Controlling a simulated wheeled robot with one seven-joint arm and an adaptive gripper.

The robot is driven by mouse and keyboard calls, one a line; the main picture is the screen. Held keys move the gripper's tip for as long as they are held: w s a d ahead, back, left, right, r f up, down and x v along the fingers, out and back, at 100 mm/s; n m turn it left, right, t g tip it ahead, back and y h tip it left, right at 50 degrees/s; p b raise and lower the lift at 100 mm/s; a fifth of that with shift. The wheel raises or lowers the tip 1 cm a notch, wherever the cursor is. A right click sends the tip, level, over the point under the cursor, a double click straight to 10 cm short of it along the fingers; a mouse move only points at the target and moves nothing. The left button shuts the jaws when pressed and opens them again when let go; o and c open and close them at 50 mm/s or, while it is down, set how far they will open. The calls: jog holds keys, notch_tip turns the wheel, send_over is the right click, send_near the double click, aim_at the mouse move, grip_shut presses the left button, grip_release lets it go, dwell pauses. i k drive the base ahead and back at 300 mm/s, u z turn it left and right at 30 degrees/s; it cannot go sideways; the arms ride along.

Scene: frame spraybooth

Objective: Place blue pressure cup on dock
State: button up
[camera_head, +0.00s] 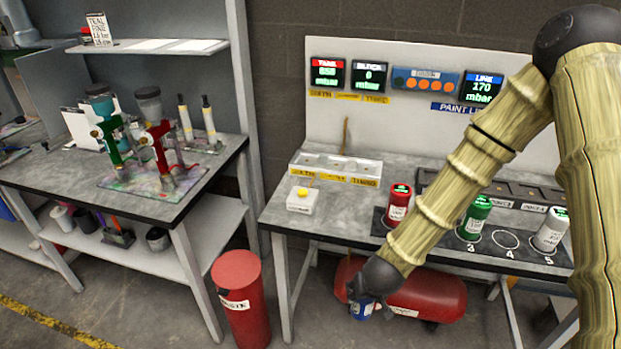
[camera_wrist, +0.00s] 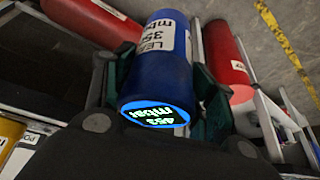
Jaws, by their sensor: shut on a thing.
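The blue pressure cup (camera_head: 362,308) is in my gripper (camera_head: 360,297), low in front of the right bench and below its top. In the wrist view the blue cup (camera_wrist: 165,75) sits between the two fingers of my gripper (camera_wrist: 166,88), with a lit display on its end and a white label on its side. My gripper is shut on it. A pale block with shallow bays and yellow labels (camera_head: 335,179) stands on the bench's left part. I cannot tell for certain whether this is the dock.
Red (camera_head: 398,204), green (camera_head: 475,216) and white (camera_head: 551,230) cups stand on a dark numbered mat; circle 4 (camera_head: 505,240) is empty. A red tank (camera_head: 430,294) and red bin (camera_head: 240,300) stand below.

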aim_at(308, 160)
jog(key=u, duration=2.45)
jog(key=i, duration=2.3)
jog(key=z, duration=3.45)
jog(key=i, duration=0.5)
